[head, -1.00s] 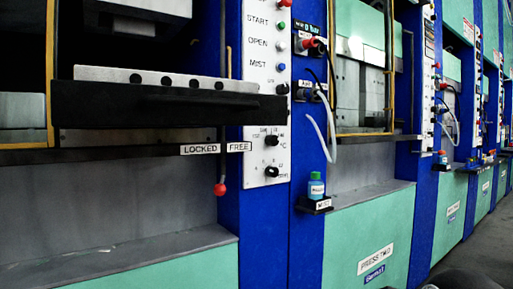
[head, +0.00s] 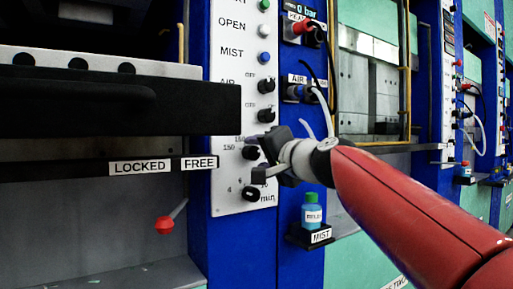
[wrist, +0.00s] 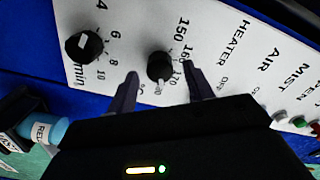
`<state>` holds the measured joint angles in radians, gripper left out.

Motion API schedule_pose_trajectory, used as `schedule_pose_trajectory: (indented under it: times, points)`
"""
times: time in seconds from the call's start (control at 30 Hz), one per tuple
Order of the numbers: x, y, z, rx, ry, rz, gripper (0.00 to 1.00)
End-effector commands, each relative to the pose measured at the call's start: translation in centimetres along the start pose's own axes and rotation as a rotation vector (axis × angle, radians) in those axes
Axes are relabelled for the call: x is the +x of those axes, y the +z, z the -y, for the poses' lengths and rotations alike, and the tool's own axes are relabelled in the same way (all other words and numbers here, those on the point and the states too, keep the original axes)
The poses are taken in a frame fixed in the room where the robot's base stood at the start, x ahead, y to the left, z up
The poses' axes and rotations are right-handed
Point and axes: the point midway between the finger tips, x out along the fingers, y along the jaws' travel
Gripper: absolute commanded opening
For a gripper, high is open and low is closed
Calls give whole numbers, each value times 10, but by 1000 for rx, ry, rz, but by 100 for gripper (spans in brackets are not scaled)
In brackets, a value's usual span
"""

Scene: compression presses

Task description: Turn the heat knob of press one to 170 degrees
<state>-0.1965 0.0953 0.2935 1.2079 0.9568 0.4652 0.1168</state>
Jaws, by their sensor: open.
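The heat knob (head: 250,153) of the near press is a round black knob on the white control panel. In the wrist view the heat knob (wrist: 160,66) has 150, 160 and 170 printed around it; I cannot read its pointer clearly. My gripper (head: 256,157) is at the panel, coming in from the right. In the wrist view my gripper (wrist: 161,76) is open, with one finger on each side of the heat knob. Gaps show between the fingers and the knob, though depth is hard to judge.
The minutes knob (wrist: 84,45) is close beside it, below it on the panel (head: 230,200). A blue bottle (head: 312,212) stands on a small black MIST shelf below my arm. The red-balled lever (head: 164,225) and black press plate (head: 120,107) lie to the left.

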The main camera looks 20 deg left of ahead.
Motion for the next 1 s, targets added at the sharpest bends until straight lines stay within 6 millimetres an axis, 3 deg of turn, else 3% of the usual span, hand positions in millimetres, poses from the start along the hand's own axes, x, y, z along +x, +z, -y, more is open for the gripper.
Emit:
schedule_pose_trajectory:
  times: [0.17, 0.47, 0.8, 1.0]
  points:
    - [16, 0, 1, 0, 0, 1, 52]
    - [19, 0, 0, -1, 0, 0, 52]
    - [18, 0, 0, -2, 1, 0, 7]
    - [18, 1, -1, -15, 1, 0, 7]
